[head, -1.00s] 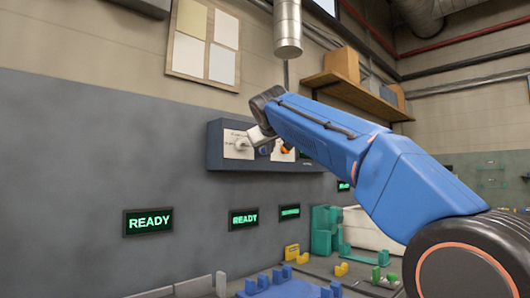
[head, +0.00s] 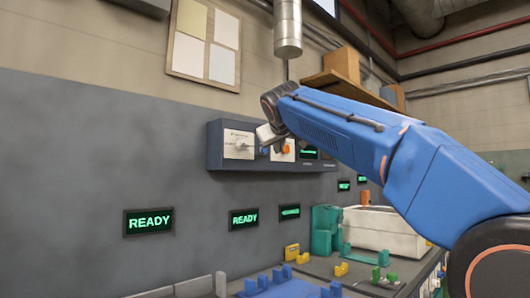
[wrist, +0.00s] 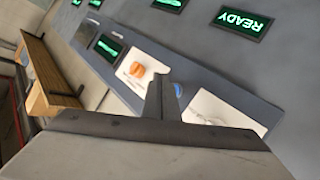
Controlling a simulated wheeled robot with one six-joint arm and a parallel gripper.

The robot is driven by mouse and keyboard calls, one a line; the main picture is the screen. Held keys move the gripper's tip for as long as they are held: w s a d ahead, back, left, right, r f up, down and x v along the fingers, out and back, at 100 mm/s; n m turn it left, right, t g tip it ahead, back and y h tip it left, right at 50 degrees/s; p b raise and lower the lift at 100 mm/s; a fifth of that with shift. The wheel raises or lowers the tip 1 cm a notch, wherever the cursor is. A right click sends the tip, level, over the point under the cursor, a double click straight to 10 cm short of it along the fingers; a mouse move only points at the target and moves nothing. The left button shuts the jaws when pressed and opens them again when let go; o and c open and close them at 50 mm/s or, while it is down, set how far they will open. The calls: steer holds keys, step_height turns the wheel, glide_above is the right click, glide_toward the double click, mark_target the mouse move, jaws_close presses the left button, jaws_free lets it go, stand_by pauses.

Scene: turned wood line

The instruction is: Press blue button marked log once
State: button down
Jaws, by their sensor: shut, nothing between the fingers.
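The control box (head: 215,146) hangs on the grey wall. Its blue button (head: 264,151) sits between two white plates, and any marking on it is too small to read. In the wrist view the blue button (wrist: 178,89) shows just right of the fingers, partly hidden by them. My gripper (head: 270,136) is shut and empty, with its tip close to the box front by the button. In the wrist view the shut fingers (wrist: 162,92) point at the panel between the button and an orange knob (wrist: 137,69). I cannot tell whether they touch anything.
The orange knob (head: 288,148) sits right of the button, and a grey switch (head: 241,146) is on the left plate. Green READY displays (head: 148,221) are on the wall below. A bench with a white bin (head: 380,233) and coloured fixtures stands lower right.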

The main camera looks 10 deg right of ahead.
steer(key=shift+s+d, duration=0.65)
steer(key=shift+s, duration=0.25)
steer(key=s+d+f+m+g, duration=0.1)
steer(key=s+d+f+g, duration=0.1)
steer(key=s+d+f, duration=0.5)
steer(key=s+f+g, duration=0.1)
steer(key=s+f, duration=0.5)
steer(key=f, duration=0.6)
steer(key=s+d+f+m+g, duration=0.1)
steer(key=s+d+f+g, duration=0.1)
steer(key=s+d+f, duration=0.5)
steer(key=s+f+g, duration=0.1)
steer(key=s+f, duration=0.7)
steer(key=f, duration=0.3)
steer(key=s+a+f+m+g+y, duration=0.1)
steer(key=s+f+g, duration=0.1)
steer(key=s+f, duration=0.6)
steer(key=s+f+m+g, duration=0.1)
steer(key=s+f, duration=0.7)
steer(key=f, duration=0.6)
steer(key=shift+a+f+g+y, duration=0.2)
steer(key=shift+f+g+y, duration=0.1)
steer(key=shift+y, duration=0.1)
